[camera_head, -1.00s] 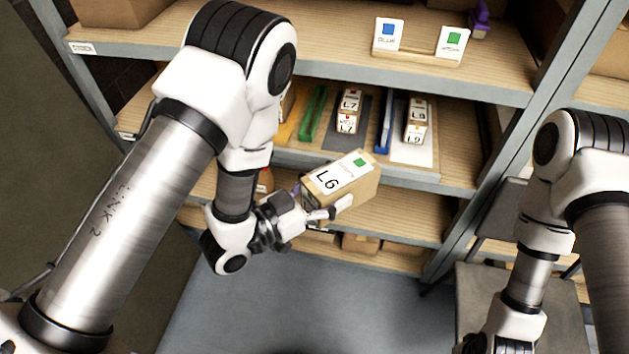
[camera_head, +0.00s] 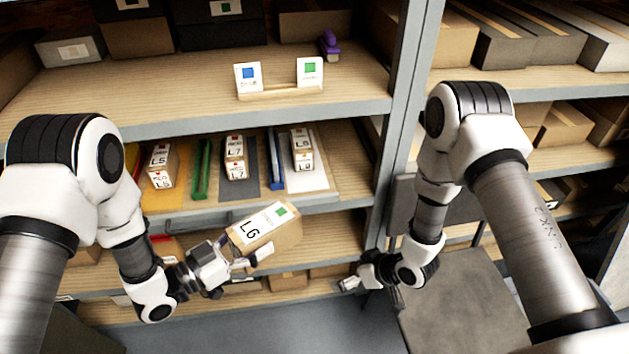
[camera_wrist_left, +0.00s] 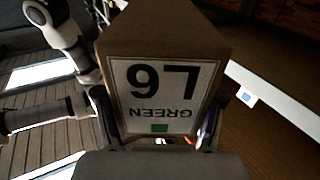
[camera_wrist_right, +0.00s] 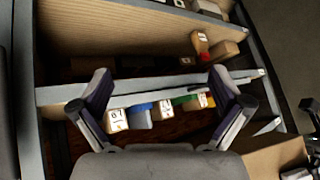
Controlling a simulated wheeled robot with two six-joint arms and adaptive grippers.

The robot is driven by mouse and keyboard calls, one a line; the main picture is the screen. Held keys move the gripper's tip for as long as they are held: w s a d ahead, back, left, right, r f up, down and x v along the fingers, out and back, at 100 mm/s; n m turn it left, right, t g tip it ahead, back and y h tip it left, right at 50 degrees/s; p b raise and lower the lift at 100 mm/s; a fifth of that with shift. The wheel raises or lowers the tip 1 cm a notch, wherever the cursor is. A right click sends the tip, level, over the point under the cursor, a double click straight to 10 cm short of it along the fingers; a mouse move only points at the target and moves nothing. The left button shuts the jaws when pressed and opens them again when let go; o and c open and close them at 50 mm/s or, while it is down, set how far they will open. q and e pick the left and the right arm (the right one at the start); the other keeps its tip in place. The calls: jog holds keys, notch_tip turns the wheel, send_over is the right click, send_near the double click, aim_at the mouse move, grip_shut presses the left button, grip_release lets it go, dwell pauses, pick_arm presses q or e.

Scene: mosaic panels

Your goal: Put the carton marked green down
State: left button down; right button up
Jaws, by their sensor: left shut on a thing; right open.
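The carton marked L6 and GREEN (camera_head: 275,232) is a brown box with a white label and green square. My left gripper (camera_head: 242,260) is shut on it and holds it tilted in the air before the shelf rack, lower than the middle shelf. In the left wrist view the carton (camera_wrist_left: 165,35) fills the space between the fingers, its label upside down. My right gripper (camera_head: 370,292) is open and empty, right of the carton near the rack's upright. In the right wrist view its fingers (camera_wrist_right: 160,88) stand apart with shelving beyond.
The middle shelf bears a yellow mat (camera_head: 163,203), a grey mat (camera_head: 236,191) and a white mat (camera_head: 306,181) with small cartons, parted by green (camera_head: 201,182) and blue (camera_head: 275,172) bars. A blue card (camera_head: 248,78) and a green card (camera_head: 310,72) stand on the shelf above.

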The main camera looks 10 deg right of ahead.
aim_at(263, 223)
pick_arm(q)
jog(key=shift+r, duration=0.1)
pick_arm(e)
jog(key=w+a+r+n+y, duration=0.3)
jog(key=w+r+n, duration=0.15)
jog(key=r, duration=0.25)
jog(key=w+a+r+n+y, duration=0.3)
jog(key=w+r+n+y, duration=0.1)
jog(key=w+r, duration=0.25)
jog(key=s+r+n+g, duration=0.4)
jog(key=r+n+g, duration=0.5)
jog(key=r+n, duration=0.3)
jog(key=shift+m, duration=0.65)
jog(key=x, duration=1.2)
jog(key=shift+s+a+r, duration=0.25)
jog(key=shift+a+r, duration=0.05)
